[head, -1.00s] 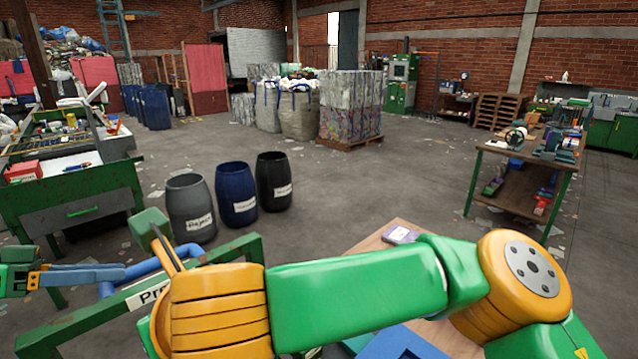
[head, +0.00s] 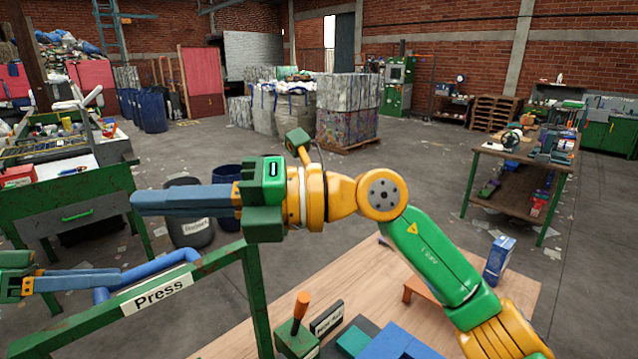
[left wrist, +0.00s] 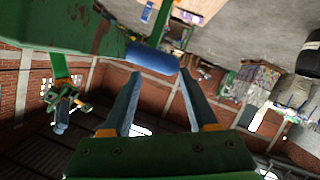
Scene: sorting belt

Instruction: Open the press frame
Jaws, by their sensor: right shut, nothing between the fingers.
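The green press frame (head: 258,300) stands at the lower left in the head view, with a white "Press" label (head: 157,292) and a blue bar handle (head: 150,270). My left gripper (head: 118,279) is just left of the handle. In the left wrist view its fingers (left wrist: 159,80) are apart and empty, with the blue handle (left wrist: 152,58) just beyond the tips. I cannot tell whether they touch it. My right gripper (head: 135,203) is shut and empty, pointing left above the frame. The handle's far side is hidden.
A green workbench (head: 85,215) is at left.

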